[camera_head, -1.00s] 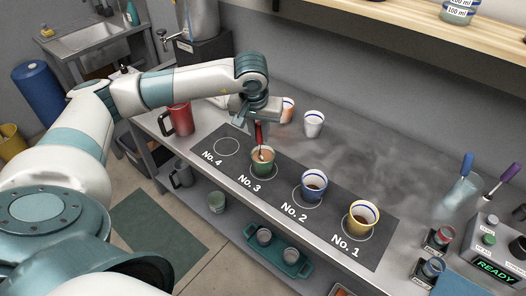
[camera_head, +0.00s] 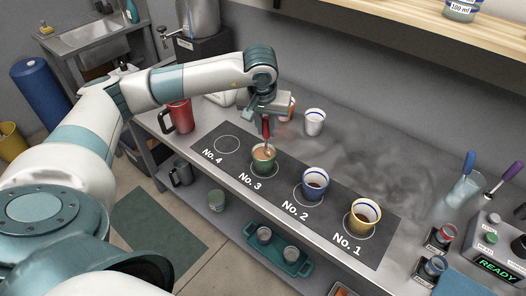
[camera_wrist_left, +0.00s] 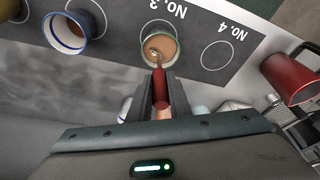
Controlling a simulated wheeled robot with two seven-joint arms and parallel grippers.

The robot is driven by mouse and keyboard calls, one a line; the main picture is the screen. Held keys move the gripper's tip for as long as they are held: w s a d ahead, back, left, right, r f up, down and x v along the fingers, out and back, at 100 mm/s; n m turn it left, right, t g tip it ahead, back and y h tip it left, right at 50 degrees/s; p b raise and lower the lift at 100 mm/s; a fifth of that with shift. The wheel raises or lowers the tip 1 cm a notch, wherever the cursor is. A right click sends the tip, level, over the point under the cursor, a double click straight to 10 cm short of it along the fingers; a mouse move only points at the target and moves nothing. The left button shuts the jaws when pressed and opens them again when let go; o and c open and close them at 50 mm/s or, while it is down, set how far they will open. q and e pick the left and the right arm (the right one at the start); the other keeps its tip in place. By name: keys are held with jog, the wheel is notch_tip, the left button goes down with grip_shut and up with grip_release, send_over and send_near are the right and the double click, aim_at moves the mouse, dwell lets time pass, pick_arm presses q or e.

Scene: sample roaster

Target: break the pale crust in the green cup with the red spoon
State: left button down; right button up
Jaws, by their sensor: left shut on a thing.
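The green cup (camera_head: 262,170) stands on the No. 3 circle, with a pale tan surface (camera_head: 262,154) inside; it also shows in the left wrist view (camera_wrist_left: 143,57). My left gripper (camera_head: 266,120) is above the cup, shut on the handle of the red spoon (camera_head: 266,129). In the left wrist view the red handle (camera_wrist_left: 159,84) runs between the fingers, and the spoon's metal end reaches inside the cup. A darker patch shows by the spoon's bowl. How deep the spoon sits is unclear. My right gripper is not in view.
The blue-rimmed cup (camera_head: 314,190) on No. 2 and the yellow cup (camera_head: 361,222) on No. 1 hold dark liquid. The No. 4 circle (camera_head: 227,145) is empty.

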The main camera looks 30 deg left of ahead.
pick_arm(q)
jog(key=shift+w+f, duration=0.1)
jog(key=shift+f, duration=0.2)
jog(key=shift+f, duration=0.1)
